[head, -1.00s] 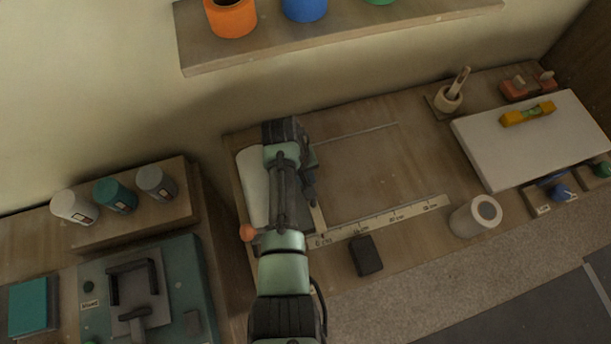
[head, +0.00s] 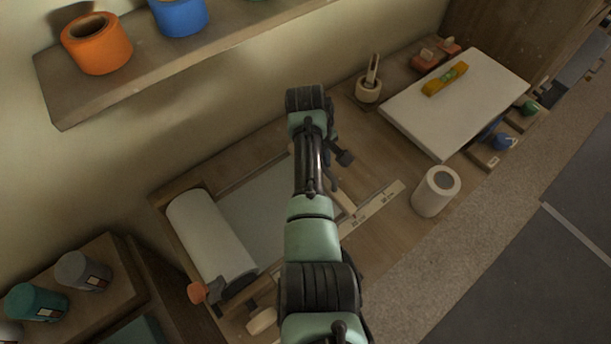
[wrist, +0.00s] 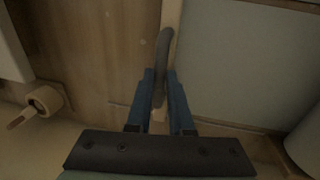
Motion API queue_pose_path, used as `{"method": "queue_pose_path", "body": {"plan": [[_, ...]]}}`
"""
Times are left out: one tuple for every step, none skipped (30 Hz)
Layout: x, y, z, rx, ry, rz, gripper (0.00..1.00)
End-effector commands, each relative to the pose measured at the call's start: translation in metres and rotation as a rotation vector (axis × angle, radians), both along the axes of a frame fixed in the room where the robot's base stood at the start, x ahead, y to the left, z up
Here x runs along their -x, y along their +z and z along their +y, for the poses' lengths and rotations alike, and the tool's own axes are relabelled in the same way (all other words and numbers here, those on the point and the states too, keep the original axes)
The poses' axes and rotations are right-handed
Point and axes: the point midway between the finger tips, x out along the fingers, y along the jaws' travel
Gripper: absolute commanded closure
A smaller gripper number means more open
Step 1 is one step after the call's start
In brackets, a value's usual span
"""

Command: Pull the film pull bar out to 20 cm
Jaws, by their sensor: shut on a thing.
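The film pull bar is a pale strip with a dark handle; its near end (head: 346,202) shows beside my arm in the head view. In the wrist view the bar (wrist: 172,18) runs upward, and my gripper (wrist: 160,82) is shut on its dark handle (wrist: 163,52). A pale film sheet (head: 262,212) spans from the white roll (head: 208,238) at left towards the bar; the sheet (wrist: 235,65) lies right of the bar in the wrist view. A marked scale (head: 388,198) runs along the near side; its numbers are too blurred to read. My arm hides much of the bar.
A white cylinder (head: 436,192) stands just past the scale's right end. A white board (head: 455,110) carries a yellow level (head: 445,79). Bare wood lies right of the bar. A shelf (head: 180,50) overhangs at upper left.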

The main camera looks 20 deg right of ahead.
Motion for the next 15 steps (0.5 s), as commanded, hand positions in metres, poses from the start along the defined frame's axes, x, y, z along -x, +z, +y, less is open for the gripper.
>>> {"method": "queue_pose_path", "body": {"plan": [[-0.0012, -0.0013, -0.0025, 0.0, 0.0, -0.001, 1.0], [-0.0015, -0.0009, -0.0034, 0.0, 0.001, -0.001, 1.0], [-0.0017, -0.0006, -0.0041, 0.0, 0.001, -0.001, 1.0], [-0.0017, -0.0003, -0.0044, 0.0, 0.001, -0.001, 1.0], [-0.0018, -0.0002, -0.0045, 0.0, 0.002, -0.001, 1.0], [-0.0018, 0.0001, -0.0046, 0.0, 0.002, 0.0, 1.0], [-0.0018, 0.0002, -0.0045, 0.0, 0.002, 0.0, 1.0], [-0.0017, 0.0002, -0.0044, 0.0, 0.002, 0.0, 1.0], [-0.0017, 0.0002, -0.0043, 0.0, 0.002, 0.0, 1.0], [-0.0017, 0.0002, -0.0043, 0.0, 0.002, 0.0, 1.0], [-0.0018, 0.0002, -0.0042, 0.0, 0.002, 0.0, 1.0], [-0.0018, 0.0003, -0.0042, 0.0, 0.002, 0.0, 1.0], [-0.0018, 0.0003, -0.0042, 0.0, 0.002, 0.0, 0.79], [-0.0017, 0.0003, -0.0041, 0.0, 0.001, -0.001, 0.73], [-0.0017, 0.0003, -0.0041, 0.0, 0.001, 0.0, 0.66]]}}
